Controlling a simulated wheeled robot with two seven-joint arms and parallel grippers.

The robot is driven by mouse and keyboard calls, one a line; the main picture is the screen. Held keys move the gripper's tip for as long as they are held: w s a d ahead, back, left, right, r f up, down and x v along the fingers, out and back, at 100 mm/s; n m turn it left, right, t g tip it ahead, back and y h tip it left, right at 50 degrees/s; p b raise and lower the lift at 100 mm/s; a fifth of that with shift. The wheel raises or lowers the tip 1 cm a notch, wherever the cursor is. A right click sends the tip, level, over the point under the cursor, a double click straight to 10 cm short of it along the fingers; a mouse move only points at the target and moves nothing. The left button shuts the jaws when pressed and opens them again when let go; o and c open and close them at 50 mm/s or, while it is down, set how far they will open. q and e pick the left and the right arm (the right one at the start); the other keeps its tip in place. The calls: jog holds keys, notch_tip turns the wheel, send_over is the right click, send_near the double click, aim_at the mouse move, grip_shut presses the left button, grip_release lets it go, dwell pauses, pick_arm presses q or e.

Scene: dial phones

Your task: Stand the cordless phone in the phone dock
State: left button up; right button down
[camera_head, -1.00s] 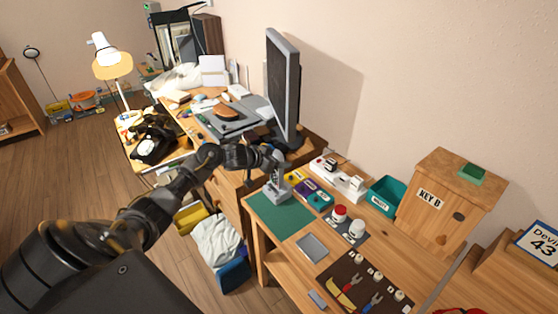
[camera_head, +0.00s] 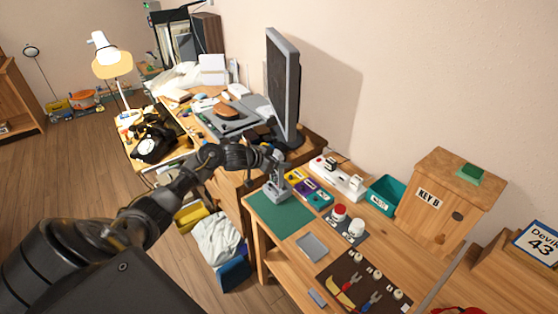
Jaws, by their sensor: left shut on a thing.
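My left gripper (camera_head: 274,164) reaches in from the left and points down over the green mat (camera_head: 281,225) at the near desk's left end. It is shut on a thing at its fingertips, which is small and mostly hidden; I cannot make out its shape. A light grey upright piece (camera_head: 278,193), which looks like the phone dock, stands on the mat directly under the fingers. I cannot tell whether the held thing, likely the cordless phone, touches it or sits in it. My right gripper is not in view.
A black monitor (camera_head: 284,88) stands just behind the gripper. Yellow and purple blocks (camera_head: 310,191), a white power strip (camera_head: 337,178) and a teal bin (camera_head: 384,194) lie to the right. A black dial phone (camera_head: 152,143) sits on the far desk. The mat's front is clear.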

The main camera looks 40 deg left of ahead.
pick_arm(q)
jog(key=shift+f+b, duration=0.35)
jog(key=shift+f, duration=1.2)
jog(key=o, duration=1.3)
jog(key=shift+c, duration=0.2)
jog(key=b+v, duration=0.1)
jog(key=v, duration=0.9)
jog(key=shift+s+r, duration=0.2)
jog(key=shift+s, duration=0.15)
